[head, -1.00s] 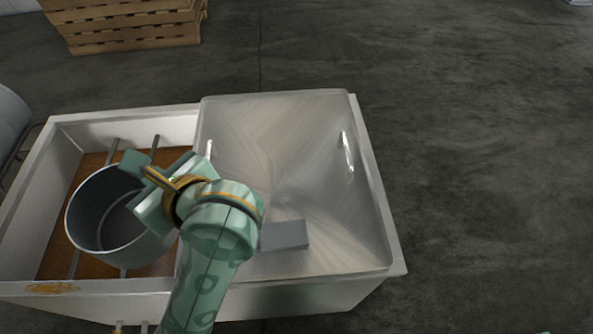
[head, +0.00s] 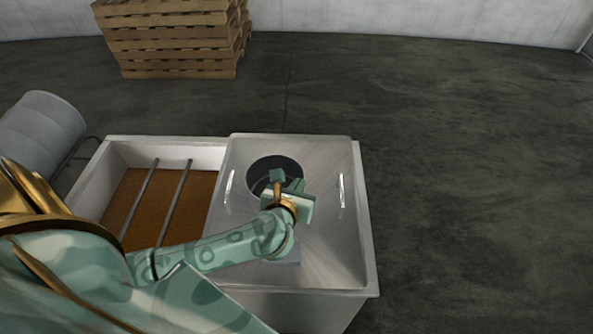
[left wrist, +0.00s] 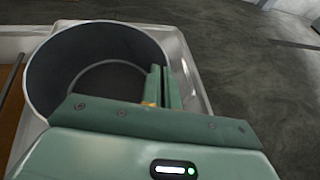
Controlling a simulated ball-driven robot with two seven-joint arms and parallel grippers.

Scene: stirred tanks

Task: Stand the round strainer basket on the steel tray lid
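The round strainer basket (head: 262,172), a dark grey open cylinder, is over the steel tray lid (head: 322,235), towards its far left part. It looks upright. My left gripper (head: 279,181) is shut on the near right part of its rim and partly hides it in the head view. In the left wrist view the basket (left wrist: 62,75) opens towards the camera, with the gripper fingers (left wrist: 163,88) at its right wall. I cannot tell whether its bottom touches the lid. My right gripper is not in view.
The open tank section (head: 118,152) left of the lid has two bars (head: 174,203) across a brown surface. The lid has upright handles (head: 342,190) at its sides and a grey patch (head: 285,252) near its front. A drum (head: 45,130) and pallets (head: 175,40) stand beyond.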

